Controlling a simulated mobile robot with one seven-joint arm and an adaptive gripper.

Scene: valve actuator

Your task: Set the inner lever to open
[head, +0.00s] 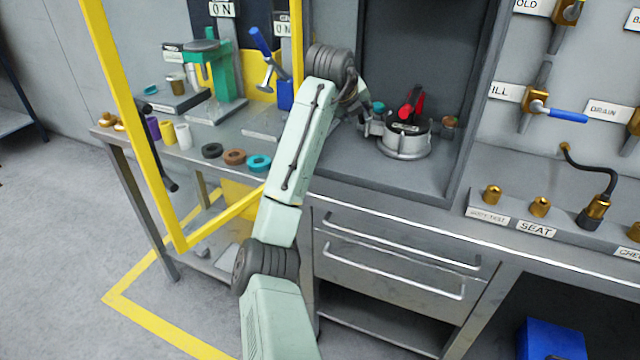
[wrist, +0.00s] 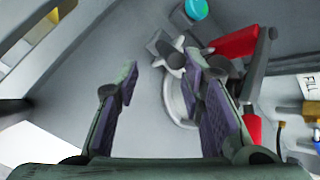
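The valve actuator (head: 404,140) is a round grey body in the dark recess. A red lever (head: 413,103) with dark parts stands up on its top. In the wrist view the red lever (wrist: 236,43) is at the upper right, with a dark bar beside it and more red below. I cannot tell whether these red parts are one lever or two.
The recess walls enclose the valve. A teal cap (wrist: 196,9) lies near it. A yellow frame (head: 130,120) stands left of my arm. The left bench holds several rings and cups. On the right, a panel carries a blue-handled lever (head: 567,114), labels and brass fittings.

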